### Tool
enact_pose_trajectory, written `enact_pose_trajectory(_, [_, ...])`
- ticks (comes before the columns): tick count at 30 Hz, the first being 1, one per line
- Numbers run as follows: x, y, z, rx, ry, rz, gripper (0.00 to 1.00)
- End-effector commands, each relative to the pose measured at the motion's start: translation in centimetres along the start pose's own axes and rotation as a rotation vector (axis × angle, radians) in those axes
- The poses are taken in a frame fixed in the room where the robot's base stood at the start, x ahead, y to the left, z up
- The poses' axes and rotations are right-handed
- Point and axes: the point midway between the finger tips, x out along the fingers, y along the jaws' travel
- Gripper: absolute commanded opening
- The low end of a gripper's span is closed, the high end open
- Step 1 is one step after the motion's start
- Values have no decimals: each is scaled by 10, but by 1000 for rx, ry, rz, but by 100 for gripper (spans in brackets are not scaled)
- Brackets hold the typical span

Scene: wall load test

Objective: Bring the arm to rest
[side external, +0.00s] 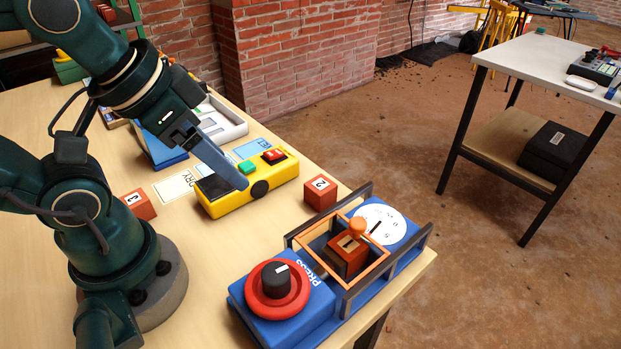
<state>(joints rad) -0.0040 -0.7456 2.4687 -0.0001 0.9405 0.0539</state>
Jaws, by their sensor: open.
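My dark green arm reaches in from the left over the wooden table (60,250). My gripper (238,180) points down to the right, its grey-blue finger in front of the yellow box (235,203) with a green button (247,167) and a red switch (273,156). The other finger is hard to make out. The jaws are open, and I see nothing held between them. I cannot tell if the fingertip touches the yellow box.
Block 2 (320,194) and block 3 (139,205) lie on the table. Blue and white trays (220,121) stand behind.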

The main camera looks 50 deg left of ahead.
Motion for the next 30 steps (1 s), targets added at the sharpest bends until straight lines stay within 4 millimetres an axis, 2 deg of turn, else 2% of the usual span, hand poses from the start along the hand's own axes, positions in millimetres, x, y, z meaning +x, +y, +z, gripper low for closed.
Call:
enact_pose_trajectory(6, [5, 0, 1, -55, 15, 1, 72])
enact_pose_trajectory(30, [5, 1, 1, -50, 14, 2, 72])
